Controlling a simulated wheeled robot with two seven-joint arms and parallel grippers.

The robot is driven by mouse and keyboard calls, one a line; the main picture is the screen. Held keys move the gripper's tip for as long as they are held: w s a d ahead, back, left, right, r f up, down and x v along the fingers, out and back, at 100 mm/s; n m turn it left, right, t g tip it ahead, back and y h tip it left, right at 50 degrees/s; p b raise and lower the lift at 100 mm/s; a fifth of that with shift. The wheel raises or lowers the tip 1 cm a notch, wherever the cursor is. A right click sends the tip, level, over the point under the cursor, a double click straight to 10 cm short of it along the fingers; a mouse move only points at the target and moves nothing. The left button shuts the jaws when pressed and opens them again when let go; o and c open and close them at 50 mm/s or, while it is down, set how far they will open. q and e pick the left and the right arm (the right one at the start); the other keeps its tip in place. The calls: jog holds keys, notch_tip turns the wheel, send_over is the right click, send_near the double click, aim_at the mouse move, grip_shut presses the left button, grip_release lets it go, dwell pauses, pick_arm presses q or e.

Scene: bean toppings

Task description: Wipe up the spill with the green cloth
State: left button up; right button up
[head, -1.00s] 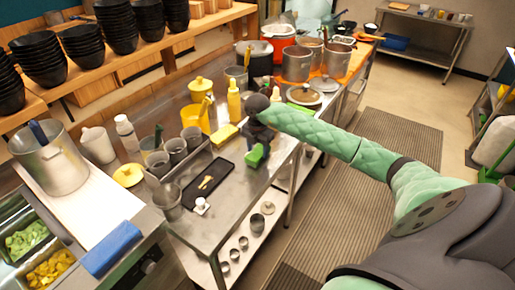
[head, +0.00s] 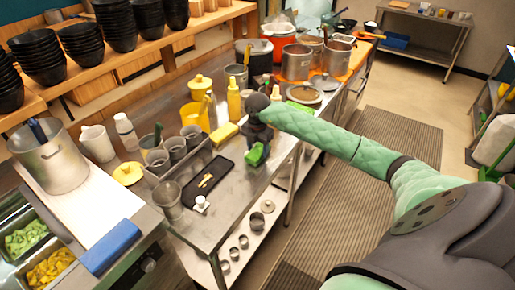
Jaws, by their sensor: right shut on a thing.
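The green cloth (head: 256,154) is a small bunched piece at the end of my right arm, at the steel counter's front edge. My right gripper (head: 259,143) is shut on it, just right of the black tray. The gripper's dark body partly covers the cloth, and I cannot tell whether the cloth touches the counter. I cannot make out a spill on the visible counter. My left gripper is not in view.
The black tray (head: 221,171) holds small tan pieces. A yellow block (head: 224,133), a yellow squeeze bottle (head: 234,103) and a yellow pitcher (head: 196,116) stand behind. Metal pots (head: 297,62) crowd the far end.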

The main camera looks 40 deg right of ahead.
jog(key=shift+f, duration=0.35)
jog(key=shift+w, duration=0.1)
dwell(0.3)
jog(key=shift+w+a+b, duration=0.3)
jog(key=shift+w+a, duration=0.05)
jog(key=shift+w, duration=0.4)
jog(key=shift+w+a+b, duration=0.25)
jog(key=shift+w+a, duration=0.05)
jog(key=shift+w, duration=0.45)
jog(key=shift+w+a+b, duration=0.3)
jog(key=shift+w+a, duration=0.05)
jog(key=shift+w, duration=0.4)
jog(key=shift+s, duration=0.15)
jog(key=shift+s+d, duration=0.3)
jog(key=shift+s, duration=0.45)
jog(key=shift+s+d, duration=0.35)
jog(key=shift+s, duration=0.4)
jog(key=shift+s+d, duration=0.3)
jog(key=shift+s, duration=0.45)
jog(key=shift+w, duration=0.1)
jog(key=shift+w+a+b, duration=0.15)
jog(key=shift+w+a, duration=0.15)
jog(key=shift+w, duration=0.45)
jog(key=shift+w+a+b, duration=0.2)
jog(key=shift+w+a, duration=0.15)
jog(key=shift+w, duration=0.4)
jog(key=shift+w+a+b, duration=0.15)
jog(key=shift+w+a, duration=0.15)
jog(key=shift+w, duration=0.45)
jog(key=shift+r, duration=0.1)
